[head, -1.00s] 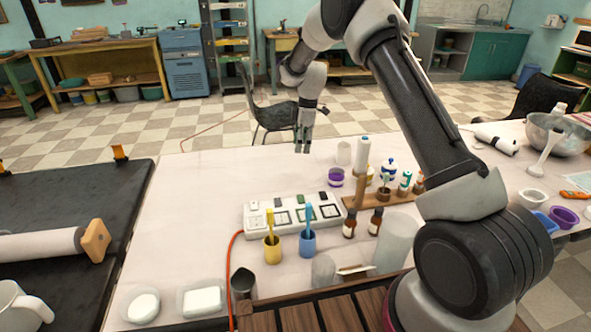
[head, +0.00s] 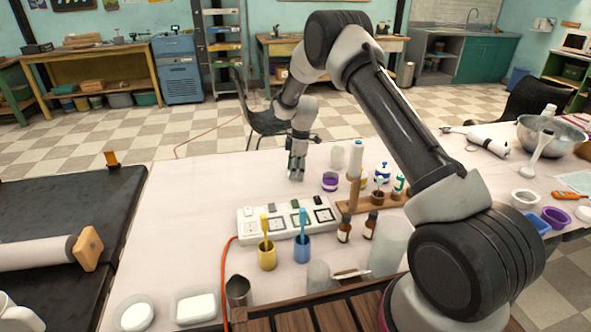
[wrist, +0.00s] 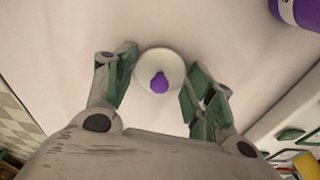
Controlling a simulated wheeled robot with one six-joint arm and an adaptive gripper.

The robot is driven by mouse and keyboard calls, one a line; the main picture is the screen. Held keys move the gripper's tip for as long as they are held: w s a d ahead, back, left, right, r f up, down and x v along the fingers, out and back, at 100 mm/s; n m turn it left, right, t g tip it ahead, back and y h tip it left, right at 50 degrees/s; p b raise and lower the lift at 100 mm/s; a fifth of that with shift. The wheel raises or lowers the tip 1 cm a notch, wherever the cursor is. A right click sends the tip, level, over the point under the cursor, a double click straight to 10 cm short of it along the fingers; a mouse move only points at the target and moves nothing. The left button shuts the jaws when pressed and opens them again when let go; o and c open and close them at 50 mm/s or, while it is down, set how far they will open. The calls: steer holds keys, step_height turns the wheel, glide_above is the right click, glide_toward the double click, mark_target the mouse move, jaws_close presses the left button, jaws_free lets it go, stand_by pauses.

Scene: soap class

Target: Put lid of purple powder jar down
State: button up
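The lid (wrist: 146,68), a pale round disc with a purple knob, shows in the wrist view over the pale tabletop, between my fingertips. It appears to lie on the table, though its height is hard to judge. My gripper (wrist: 160,72) has its green-padded fingers spread on either side of the lid, clear of the knob. In the head view my gripper (head: 296,176) is low over the table, left of the purple powder jar (head: 330,182); the lid cannot be made out there. The jar (wrist: 298,14) is partly visible at the wrist view's upper right corner.
A wooden rack (head: 358,206) and brown bottles (head: 344,229) stand to the right. The table left of my gripper is clear.

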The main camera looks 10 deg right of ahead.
steer(key=shift+o, duration=0.8)
steer(key=s+d+r+m, duration=0.2)
steer(key=s+r, duration=0.1)
steer(key=r, duration=0.9)
steer(key=s+d+r+m, duration=0.1)
steer(key=s+d+r, duration=0.2)
steer(key=r, duration=0.9)
steer(key=s+d+r+m+t, duration=0.2)
steer(key=s+d+r+m, duration=0.25)
steer(key=s+r, duration=0.7)
steer(key=s+d+m+t, duration=0.1)
steer(key=s+m, duration=0.3)
steer(key=s, duration=1)
steer(key=s+d+m+t+h, duration=0.1)
steer(key=s+d+m, duration=0.3)
steer(key=s, duration=1)
steer(key=shift+s+f+m, duration=0.3)
steer(key=shift+m, duration=0.25)
